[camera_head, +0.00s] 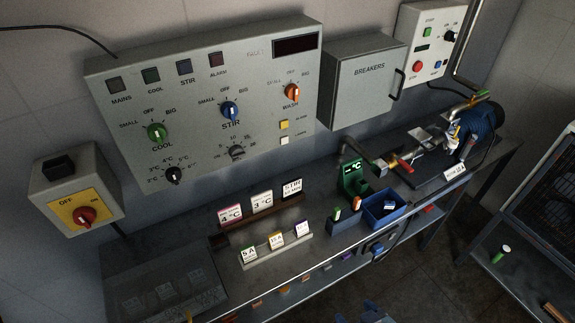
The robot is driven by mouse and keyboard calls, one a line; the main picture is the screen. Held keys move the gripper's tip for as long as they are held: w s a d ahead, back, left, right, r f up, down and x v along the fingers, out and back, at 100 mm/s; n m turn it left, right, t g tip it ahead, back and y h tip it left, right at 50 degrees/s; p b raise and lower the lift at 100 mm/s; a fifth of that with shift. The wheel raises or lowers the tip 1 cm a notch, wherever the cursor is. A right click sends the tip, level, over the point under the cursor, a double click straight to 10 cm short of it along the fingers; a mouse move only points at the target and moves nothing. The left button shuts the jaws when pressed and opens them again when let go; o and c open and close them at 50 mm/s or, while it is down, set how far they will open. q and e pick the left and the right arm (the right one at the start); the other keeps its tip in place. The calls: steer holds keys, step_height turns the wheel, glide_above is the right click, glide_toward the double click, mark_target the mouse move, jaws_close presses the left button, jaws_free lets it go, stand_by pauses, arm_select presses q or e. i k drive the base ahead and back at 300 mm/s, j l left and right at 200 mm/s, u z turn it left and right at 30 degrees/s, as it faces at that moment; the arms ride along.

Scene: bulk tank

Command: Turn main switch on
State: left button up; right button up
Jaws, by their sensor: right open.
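The main switch is a red rotary knob (84,216) on a yellow plate, on the front of a grey box (60,175) on the wall at the far left. OFF is printed at the upper left of the plate. The knob's exact pointing is too small to tell. My right gripper (375,314) shows only as a bluish piece at the bottom edge, right of the middle. It is open and far from the switch, with nothing seen in it. My left gripper is not clearly in view.
A large control panel (200,75) with dark indicator windows hangs right of the switch box. A breakers cabinet (365,85) stands beside it. The bench below holds label cards (261,202), a blue bin (384,210) and a green device (353,172). Space before the switch looks clear.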

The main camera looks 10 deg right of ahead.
mark_target(83, 217)
steer(key=u, duration=1.2)
